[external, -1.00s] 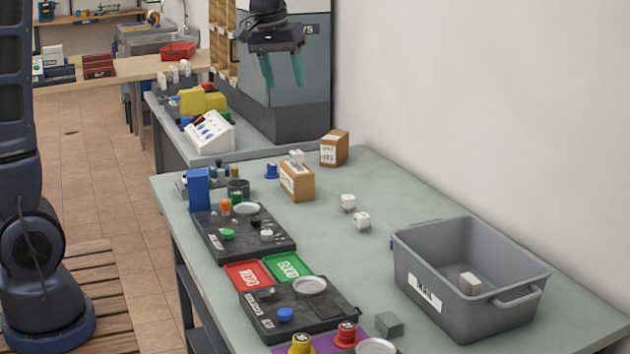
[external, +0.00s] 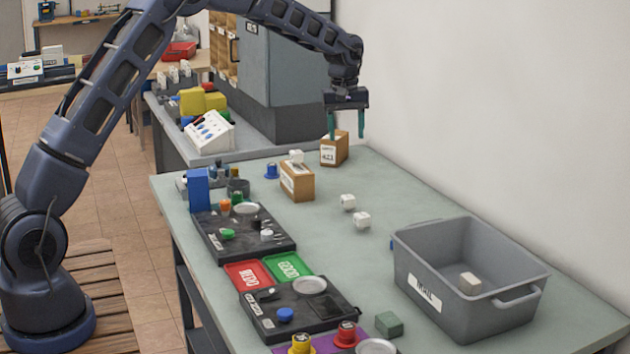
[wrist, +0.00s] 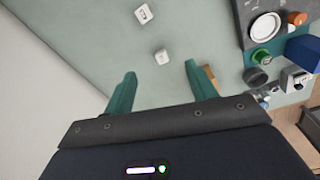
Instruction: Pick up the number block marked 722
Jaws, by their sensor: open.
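Two white cube blocks, one nearer (external: 361,220) and one farther (external: 347,202), stand on the table's middle. A third white block (external: 296,156) shows just behind the front wooden box. The marks are too small to read, so I cannot tell which is 722. My gripper (external: 347,137) is open and empty, green fingers pointing down, in front of the rear wooden box in the picture. In the wrist view two white blocks show, one (wrist: 161,56) between and just beyond the fingertips (wrist: 160,72), the other (wrist: 144,13) farther up.
Wooden boxes stand at the back, one in front (external: 298,184) and one behind (external: 328,151). A grey bin (external: 420,262) with a pale block inside stands at right. Black trays (external: 215,240) line the left edge. The wall is close on the right. The table around the white cubes is clear.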

